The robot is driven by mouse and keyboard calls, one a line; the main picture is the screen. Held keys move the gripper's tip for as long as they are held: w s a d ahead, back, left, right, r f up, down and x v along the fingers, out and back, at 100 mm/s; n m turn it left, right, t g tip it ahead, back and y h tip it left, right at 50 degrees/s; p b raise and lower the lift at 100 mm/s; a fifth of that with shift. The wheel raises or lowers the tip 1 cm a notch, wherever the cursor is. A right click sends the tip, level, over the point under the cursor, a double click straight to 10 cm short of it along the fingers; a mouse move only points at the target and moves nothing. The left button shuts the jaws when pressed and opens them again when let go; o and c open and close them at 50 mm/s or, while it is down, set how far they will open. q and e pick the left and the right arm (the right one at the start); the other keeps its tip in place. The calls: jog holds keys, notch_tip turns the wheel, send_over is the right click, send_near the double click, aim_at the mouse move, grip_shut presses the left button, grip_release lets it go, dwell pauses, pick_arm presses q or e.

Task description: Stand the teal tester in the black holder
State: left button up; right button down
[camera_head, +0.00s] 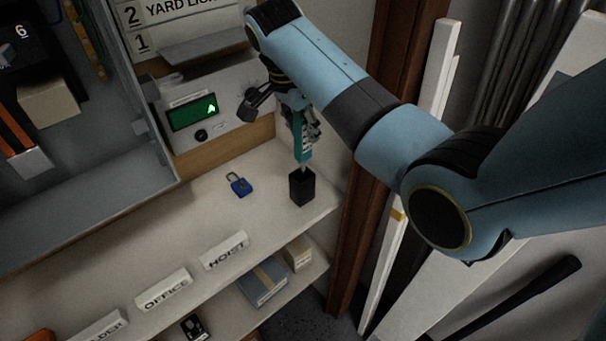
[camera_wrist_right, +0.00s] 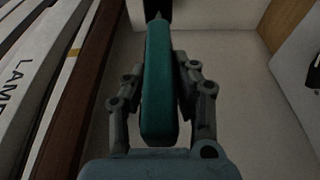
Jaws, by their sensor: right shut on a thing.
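The teal tester (camera_head: 302,143) is upright in my right gripper (camera_head: 300,128), its thin tip pointing down. The tip is right over or at the mouth of the black holder (camera_head: 302,188); I cannot tell if it is inside. In the right wrist view the tester (camera_wrist_right: 160,85) lies between the two fingers of my right gripper (camera_wrist_right: 161,88), which is shut on it. A dark part of the holder (camera_wrist_right: 158,9) shows at the top edge, beyond the tip. My left gripper is not in view.
The holder stands on a pale shelf (camera_head: 215,215) near its right end. A blue padlock (camera_head: 239,185) lies left of it. A grey panel with a green display (camera_head: 192,112) stands behind. Labels such as HOIST (camera_head: 225,250) line the front edge. A brown post (camera_head: 372,150) rises at right.

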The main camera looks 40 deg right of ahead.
aim_at(306, 156)
jog(key=shift+f, duration=1.25)
notch_tip(306, 156, down, 4)
jog(key=shift+f+p, duration=0.15)
jog(key=shift+p, duration=0.3)
jog(key=shift+f, duration=0.3)
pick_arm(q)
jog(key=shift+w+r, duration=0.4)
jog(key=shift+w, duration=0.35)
pick_arm(e)
jog(key=c, duration=1.1)
grip_release()
jog(key=shift+s, duration=0.1)
